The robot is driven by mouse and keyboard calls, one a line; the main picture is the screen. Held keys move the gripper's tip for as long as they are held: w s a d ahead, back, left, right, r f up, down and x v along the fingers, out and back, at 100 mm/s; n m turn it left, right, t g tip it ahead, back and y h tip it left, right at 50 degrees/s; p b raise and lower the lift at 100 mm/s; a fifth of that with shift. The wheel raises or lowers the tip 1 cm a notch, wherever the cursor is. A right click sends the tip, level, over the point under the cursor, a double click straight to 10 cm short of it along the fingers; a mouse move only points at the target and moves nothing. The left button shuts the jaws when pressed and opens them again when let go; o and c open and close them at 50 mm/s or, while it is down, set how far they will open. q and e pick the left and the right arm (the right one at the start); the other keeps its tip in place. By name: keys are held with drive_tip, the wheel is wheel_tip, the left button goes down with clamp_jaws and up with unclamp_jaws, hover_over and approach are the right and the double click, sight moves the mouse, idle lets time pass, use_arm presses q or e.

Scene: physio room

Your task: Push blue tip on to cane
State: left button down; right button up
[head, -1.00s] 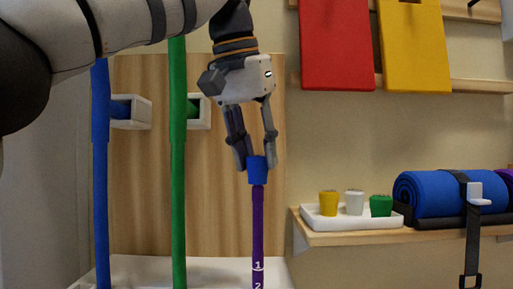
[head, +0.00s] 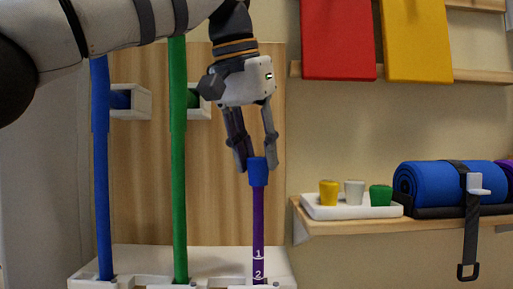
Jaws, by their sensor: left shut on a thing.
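The purple cane (head: 258,222) stands upright in the white rack (head: 212,262), with white marks 1 and 2 low on it. The blue tip (head: 258,172) sits at the cane's top end, in line with it. How far the cane goes into the tip is hidden. My left gripper (head: 257,167) points down from above, with its two fingers on either side of the blue tip and shut on it. My right gripper is not in view.
A blue cane (head: 102,200) and a green cane (head: 179,200) stand to the left in the rack. At right, a shelf (head: 400,222) holds a white tray (head: 345,212) with yellow, white and green tips, and a rolled blue mat (head: 432,188). Red and yellow boards hang above.

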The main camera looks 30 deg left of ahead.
use_arm(q)
drive_tip(key=shift+f, duration=0.75)
drive_tip(key=shift+w, duration=0.1)
drive_tip(key=c, duration=0.7)
unclamp_jaws()
drive_tip(key=shift+r, duration=0.1)
